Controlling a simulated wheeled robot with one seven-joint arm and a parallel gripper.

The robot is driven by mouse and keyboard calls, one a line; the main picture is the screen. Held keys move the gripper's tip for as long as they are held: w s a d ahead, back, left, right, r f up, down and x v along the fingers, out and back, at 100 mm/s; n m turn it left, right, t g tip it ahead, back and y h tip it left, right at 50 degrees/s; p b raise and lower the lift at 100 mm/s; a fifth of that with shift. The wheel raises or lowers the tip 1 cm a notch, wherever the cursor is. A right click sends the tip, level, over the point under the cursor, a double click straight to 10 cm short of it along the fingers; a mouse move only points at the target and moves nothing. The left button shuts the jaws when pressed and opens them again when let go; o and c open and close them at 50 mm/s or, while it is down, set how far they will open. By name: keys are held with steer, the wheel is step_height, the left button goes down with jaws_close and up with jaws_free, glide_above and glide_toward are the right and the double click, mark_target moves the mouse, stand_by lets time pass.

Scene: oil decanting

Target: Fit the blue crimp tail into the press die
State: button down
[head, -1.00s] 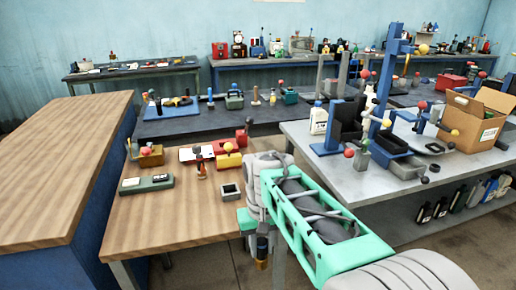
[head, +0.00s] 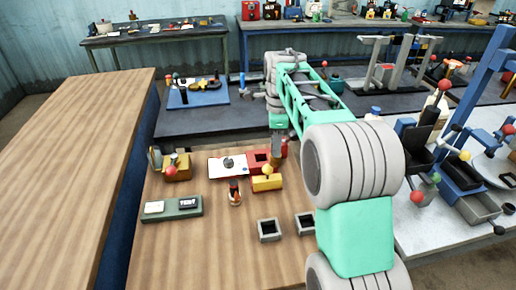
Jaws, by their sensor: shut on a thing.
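My gripper (head: 277,147) points down above the back edge of the wooden table, close to a red block (head: 257,159) and a yellow block (head: 267,183). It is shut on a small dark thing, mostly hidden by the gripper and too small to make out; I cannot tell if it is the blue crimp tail. No blue crimp tail shows clearly elsewhere. I cannot tell for sure which thing is the press die. Two grey square blocks with dark sockets, the left one (head: 269,230) and the right one (head: 305,223), stand on the table front.
A white plate (head: 227,167), a green block with labels (head: 172,208), a small red-topped bottle (head: 234,192) and a brass-coloured fixture (head: 177,167) stand on the wooden table (head: 200,258). A blue frame (head: 480,80) rises at right. My arm hides the table's right side.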

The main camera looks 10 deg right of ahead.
steer(key=w+f+p, duration=0.2)
steer(key=w+f, duration=0.2)
steer(key=w+a+f+p, duration=0.1)
steer(key=w+f+p, duration=0.2)
steer(key=w+f, duration=0.1)
steer(key=w+f+p, duration=0.3)
steer(key=w+f, duration=0.1)
steer(key=w, duration=0.1)
steer(key=shift+w+a+f, duration=0.25)
steer(key=shift+w+f, duration=0.1)
steer(key=shift+w, duration=0.05)
steer(key=shift+f, duration=0.2)
steer(key=c, duration=1.1)
jaws_free()
steer(key=shift+c, duration=0.2)
